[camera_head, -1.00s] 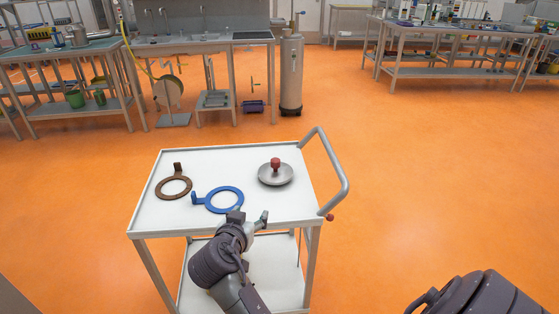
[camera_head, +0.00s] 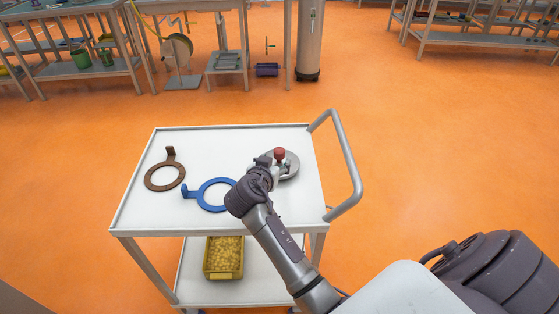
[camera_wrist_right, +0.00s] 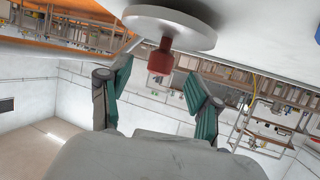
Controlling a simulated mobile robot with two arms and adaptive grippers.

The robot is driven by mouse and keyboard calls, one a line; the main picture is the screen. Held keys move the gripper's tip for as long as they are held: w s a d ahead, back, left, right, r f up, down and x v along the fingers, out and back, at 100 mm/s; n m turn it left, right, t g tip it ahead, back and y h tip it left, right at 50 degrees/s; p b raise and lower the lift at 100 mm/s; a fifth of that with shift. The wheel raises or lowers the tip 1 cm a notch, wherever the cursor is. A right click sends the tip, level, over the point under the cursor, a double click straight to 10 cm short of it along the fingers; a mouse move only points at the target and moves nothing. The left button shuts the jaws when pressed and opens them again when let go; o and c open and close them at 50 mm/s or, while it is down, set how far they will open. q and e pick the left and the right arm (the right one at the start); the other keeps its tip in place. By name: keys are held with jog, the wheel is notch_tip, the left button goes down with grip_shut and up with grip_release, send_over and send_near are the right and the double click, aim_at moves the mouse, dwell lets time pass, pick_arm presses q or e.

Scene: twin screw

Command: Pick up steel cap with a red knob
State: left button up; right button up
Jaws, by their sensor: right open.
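The steel cap (camera_head: 290,168) is a round grey disc lying on the white cart top, with a red knob (camera_head: 280,154) standing up from its middle. My right gripper (camera_head: 268,162) is at the near left side of the cap and partly covers it. In the right wrist view the cap (camera_wrist_right: 172,24) appears upside down. Its red knob (camera_wrist_right: 160,58) lies between and just beyond the fingertips of the open right gripper (camera_wrist_right: 158,80). No contact with the knob shows. My left gripper is not in view.
A blue ring with a tab (camera_head: 203,200) lies beside my right gripper, partly hidden by it. A brown ring with a tab (camera_head: 165,177) lies at the left of the cart top (camera_head: 225,143). The cart handle (camera_head: 348,150) rises at the right. A yellow bin (camera_head: 224,258) stands on the lower shelf.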

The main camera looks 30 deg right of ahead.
aim_at(277, 157)
jog(key=shift+w+d+f, duration=0.2)
jog(key=shift+w+d, duration=0.1)
jog(key=shift+d, duration=0.1)
jog(key=shift+w+d+f, duration=0.15)
jog(key=shift+w+d, duration=0.2)
jog(key=p+x, duration=0.1)
jog(key=x, duration=0.2)
jog(key=shift+w+d+f, duration=0.2)
jog(key=shift+w, duration=0.05)
jog(key=shift+w+d+f, duration=0.2)
jog(key=shift+w, duration=0.05)
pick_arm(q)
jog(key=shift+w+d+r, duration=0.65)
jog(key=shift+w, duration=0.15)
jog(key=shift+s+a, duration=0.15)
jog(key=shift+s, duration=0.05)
pick_arm(e)
jog(key=shift+r, duration=0.1)
grip_shut()
